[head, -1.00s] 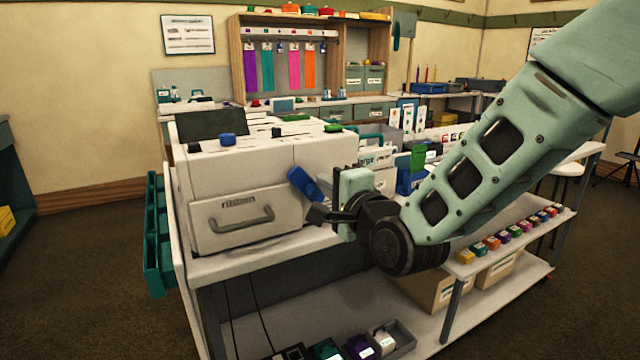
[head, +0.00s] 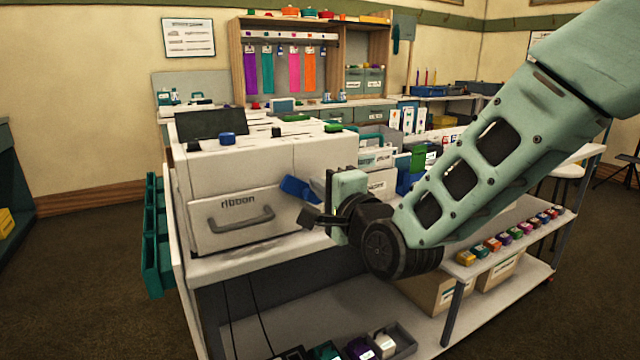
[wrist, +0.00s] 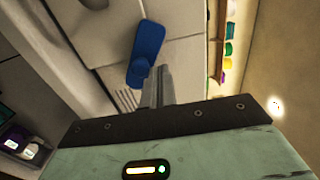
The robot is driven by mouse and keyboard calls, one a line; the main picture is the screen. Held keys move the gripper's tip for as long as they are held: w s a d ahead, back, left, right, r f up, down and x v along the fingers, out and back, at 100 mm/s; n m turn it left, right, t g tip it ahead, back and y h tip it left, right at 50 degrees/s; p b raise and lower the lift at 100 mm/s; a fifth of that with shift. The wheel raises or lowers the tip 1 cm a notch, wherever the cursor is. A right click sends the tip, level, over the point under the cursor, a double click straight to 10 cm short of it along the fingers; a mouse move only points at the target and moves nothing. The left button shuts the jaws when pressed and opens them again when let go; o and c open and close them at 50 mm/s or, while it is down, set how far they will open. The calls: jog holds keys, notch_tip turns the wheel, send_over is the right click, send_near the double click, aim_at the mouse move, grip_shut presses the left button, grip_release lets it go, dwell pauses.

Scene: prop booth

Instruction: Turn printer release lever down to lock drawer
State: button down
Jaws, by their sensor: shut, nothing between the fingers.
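The white printer (head: 240,170) stands on the cart, with a front drawer (head: 230,230) labelled "ribbon" that has a grey handle (head: 240,218). The drawer looks closed. The blue release lever (head: 296,187) is on the printer front, right of the drawer's upper corner, and lies at a shallow slant in the head view. In the wrist view the lever (wrist: 148,42) is long, with a round knob at its near end. My gripper (head: 308,215) is shut and empty, just below the lever. In the wrist view its fingertips (wrist: 160,72) are beside the knob; I cannot tell whether they touch.
The cart top (head: 265,255) has a narrow bare strip before the printer. Folders and a blue bin (head: 408,180) stand to the right, behind my arm. Teal trays (head: 155,235) hang on the cart's left side. Small coloured blocks (head: 507,233) line the cart's right shelf.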

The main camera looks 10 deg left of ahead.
jog(key=shift+s+a+f+b, duration=0.2)
jog(key=shift+s+a+b, duration=0.05)
jog(key=shift+a+b, duration=0.1)
dwell(0.3)
jog(key=shift+s+a+f+b, duration=0.25)
jog(key=shift+a+f+b, duration=0.1)
jog(key=shift+b, duration=0.15)
jog(key=shift+d, duration=0.1)
jog(key=b+v, duration=0.2)
jog(key=v, duration=0.5)
dwell(0.5)
